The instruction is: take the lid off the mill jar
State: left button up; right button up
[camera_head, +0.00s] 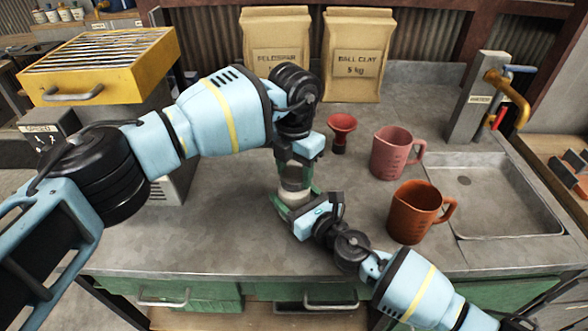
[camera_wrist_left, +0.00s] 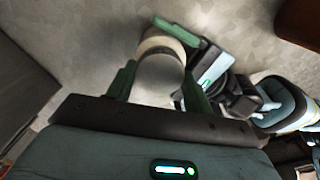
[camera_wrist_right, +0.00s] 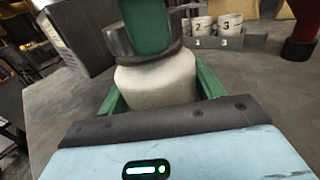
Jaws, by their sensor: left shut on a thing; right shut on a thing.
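The mill jar (camera_head: 293,198) is a pale, rounded pot upright on the grey worktop. My right gripper is shut on its body from the front right, with a green finger on each side of the white wall (camera_wrist_right: 157,82) in the right wrist view. A dark grey lid (camera_wrist_right: 122,42) is at the jar's top. My left gripper (camera_head: 294,172) comes down from above and is shut around the lid. I cannot tell whether there is a gap between lid and jar.
A red funnel-like cup (camera_head: 341,130), a pink jug (camera_head: 391,152) and an orange jug (camera_head: 414,212) stand right of the jar. A sink (camera_head: 505,195) with a brass tap (camera_head: 508,95) is farther right. Paper sacks (camera_head: 357,55) stand behind. The worktop's front left is clear.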

pick_arm(q)
jog(key=n, duration=0.6)
pick_arm(e)
jog(key=shift+f, duration=0.1)
pick_arm(q)
jog(key=n, duration=0.9)
jog(key=shift+n, duration=0.4)
jog(key=n, duration=0.5)
jog(key=shift+r, duration=0.1)
jog(key=shift+r, duration=0.4)
jog(key=shift+r, duration=0.65)
jog(key=shift+r, duration=0.1)
